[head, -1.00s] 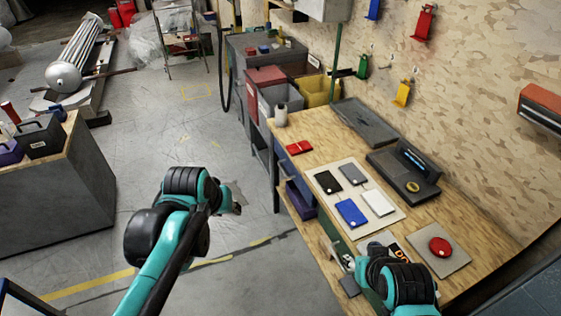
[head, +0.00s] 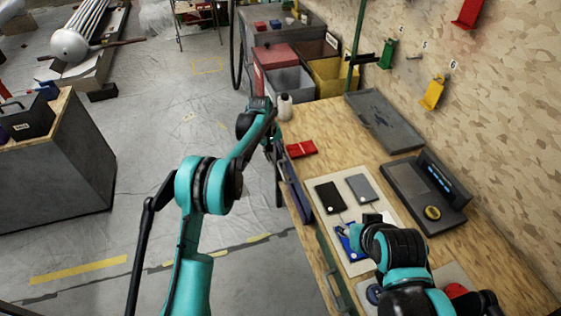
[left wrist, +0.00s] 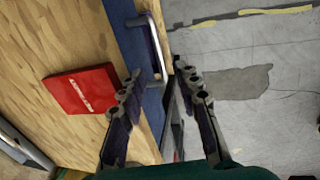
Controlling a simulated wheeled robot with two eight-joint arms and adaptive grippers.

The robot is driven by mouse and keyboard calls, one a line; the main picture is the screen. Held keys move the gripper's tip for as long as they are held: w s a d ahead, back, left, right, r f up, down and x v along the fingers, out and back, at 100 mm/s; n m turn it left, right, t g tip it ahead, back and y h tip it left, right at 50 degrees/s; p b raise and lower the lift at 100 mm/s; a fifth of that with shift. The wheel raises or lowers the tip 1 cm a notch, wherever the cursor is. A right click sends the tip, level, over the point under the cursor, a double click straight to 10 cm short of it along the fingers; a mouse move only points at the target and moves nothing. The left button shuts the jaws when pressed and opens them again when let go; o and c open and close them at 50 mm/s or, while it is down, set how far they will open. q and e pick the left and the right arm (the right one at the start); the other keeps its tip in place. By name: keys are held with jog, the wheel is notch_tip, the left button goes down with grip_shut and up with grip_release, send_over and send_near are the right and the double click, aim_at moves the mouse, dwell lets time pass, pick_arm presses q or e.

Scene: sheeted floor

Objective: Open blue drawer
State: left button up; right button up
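The blue drawer front (left wrist: 128,40) shows in the left wrist view, along the wooden tabletop's edge, with a metal bar handle (left wrist: 154,45). In the head view the drawer (head: 294,188) is a dark blue strip at the table's left edge. I cannot tell whether it stands slightly out. My left gripper (left wrist: 160,76) is open, its fingertips on either side of the handle's near end in the picture; contact is unclear. In the head view the left gripper (head: 273,146) is partly hidden by its arm. My right gripper (head: 350,238) is over the tabletop; its fingers are unclear.
A red box (head: 301,149) lies on the tabletop near the drawer; it also shows in the left wrist view (left wrist: 82,89). A white bottle (head: 284,107) stands behind it. A black pad (head: 330,197) and a grey pad (head: 361,187) lie on a board.

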aim_at(281, 171)
pick_arm(q)
jog(key=f+b, duration=0.1)
jog(key=f, duration=0.2)
jog(key=d+f+b, duration=0.1)
jog(key=f, duration=0.1)
jog(key=w+f+b, duration=0.1)
jog(key=f, duration=0.2)
jog(key=shift+d+f, duration=0.35)
jog(key=shift+r, duration=0.1)
grip_shut()
